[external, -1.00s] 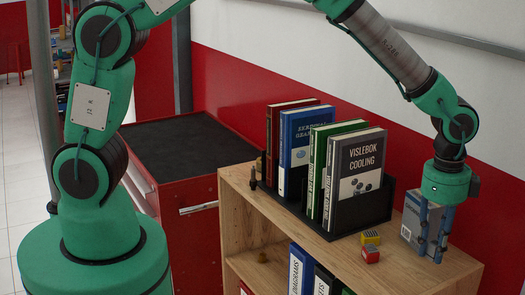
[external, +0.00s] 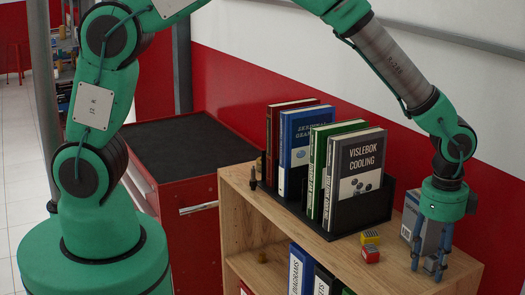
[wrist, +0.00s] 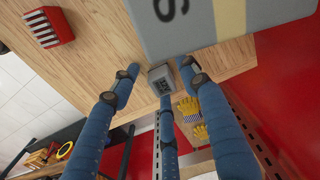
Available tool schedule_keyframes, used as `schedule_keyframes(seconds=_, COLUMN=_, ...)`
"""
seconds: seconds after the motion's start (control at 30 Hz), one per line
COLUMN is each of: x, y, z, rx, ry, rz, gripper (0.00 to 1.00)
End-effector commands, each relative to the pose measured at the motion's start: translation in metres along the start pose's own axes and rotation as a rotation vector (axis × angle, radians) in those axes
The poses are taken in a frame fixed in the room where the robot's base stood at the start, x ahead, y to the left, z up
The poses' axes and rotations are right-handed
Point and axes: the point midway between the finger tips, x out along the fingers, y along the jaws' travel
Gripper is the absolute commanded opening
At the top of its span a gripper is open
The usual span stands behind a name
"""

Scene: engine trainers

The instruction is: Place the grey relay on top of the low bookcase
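The grey relay (wrist: 161,79), a small block with a dark marking, sits among the tips of my gripper's blue fingers in the wrist view. My gripper (external: 430,264) points down near the right end of the low bookcase's wooden top (external: 333,256). It also shows in the wrist view (wrist: 160,78). One fingertip overlaps the relay's lower edge and another is close to its right side. A gap shows at its left. I cannot tell whether the fingers grip it or whether it touches the wood. The relay is too small to make out in the external view.
A large grey box (external: 410,215) stands close behind my gripper, also at the wrist view's top (wrist: 215,22). A black holder (external: 373,208) with several books stands further left.

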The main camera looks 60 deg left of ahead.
Motion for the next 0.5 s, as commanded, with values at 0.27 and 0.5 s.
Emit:
schedule_keyframes(seconds=0.27, x=-0.002, y=0.0, z=0.0, rx=0.0, ry=0.0, rz=0.0, gripper=0.45)
schedule_keyframes(seconds=0.5, x=-0.017, y=-0.001, z=-0.001, rx=0.0, ry=0.002, rz=-0.002, gripper=0.45)
